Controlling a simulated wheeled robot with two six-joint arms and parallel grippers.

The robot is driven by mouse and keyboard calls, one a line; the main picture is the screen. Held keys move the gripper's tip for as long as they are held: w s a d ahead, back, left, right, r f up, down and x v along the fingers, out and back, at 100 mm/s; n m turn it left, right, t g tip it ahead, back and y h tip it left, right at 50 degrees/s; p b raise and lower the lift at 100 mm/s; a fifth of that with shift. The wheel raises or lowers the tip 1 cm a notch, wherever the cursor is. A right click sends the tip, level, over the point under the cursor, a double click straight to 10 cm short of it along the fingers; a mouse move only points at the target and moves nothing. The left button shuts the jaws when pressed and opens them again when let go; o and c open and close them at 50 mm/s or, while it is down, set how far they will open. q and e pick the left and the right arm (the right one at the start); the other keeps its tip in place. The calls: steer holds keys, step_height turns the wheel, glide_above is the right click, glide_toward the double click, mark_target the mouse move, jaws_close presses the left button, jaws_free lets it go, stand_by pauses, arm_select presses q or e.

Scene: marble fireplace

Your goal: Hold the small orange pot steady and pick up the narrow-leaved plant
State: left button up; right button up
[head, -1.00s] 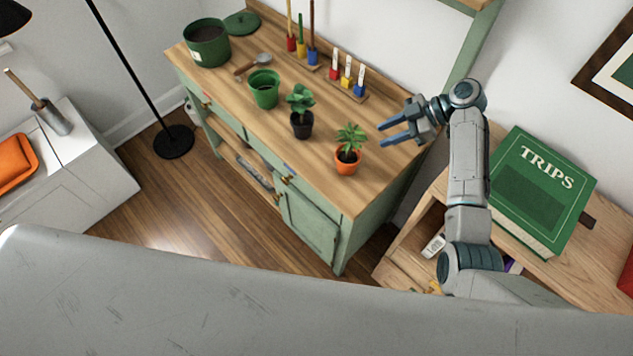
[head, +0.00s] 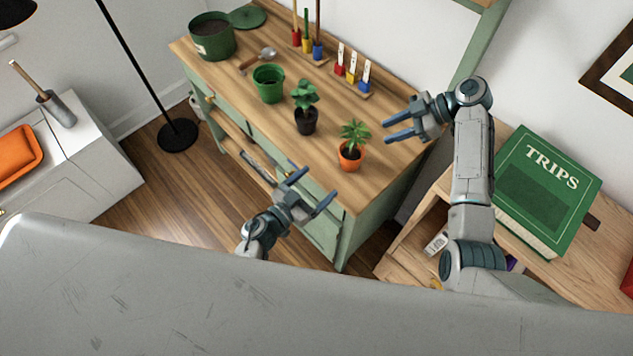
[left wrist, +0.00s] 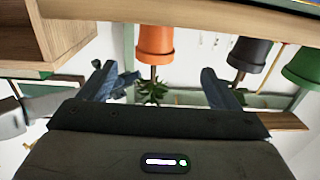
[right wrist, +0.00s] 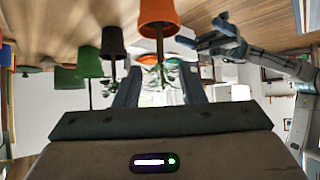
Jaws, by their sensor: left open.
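The small orange pot (head: 351,158) stands upright near the front right of the wooden bench top. The narrow-leaved green plant (head: 355,133) is in it. My left gripper (head: 315,187) is open and empty in front of the bench edge, left of and nearer than the pot. In the left wrist view, which looks upside down, the orange pot (left wrist: 155,42) and its plant (left wrist: 154,90) appear beyond and between the open fingers. My right gripper (head: 392,122) is open and empty, right of the plant. The right wrist view shows the orange pot (right wrist: 158,14) ahead, apart from the fingers.
Small tool racks (head: 352,78) line the back. A shelf with a green book (head: 545,190) is at right.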

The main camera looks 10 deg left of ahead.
mark_target(342, 162)
arm_select(q)
steer(key=shift+h, duration=0.3)
steer(key=x, duration=0.7)
steer(key=r+x, duration=0.1)
steer(key=x, duration=0.3)
steer(key=shift+d, duration=0.25)
steer(key=c, duration=1)
steer(key=shift+c, duration=0.2)
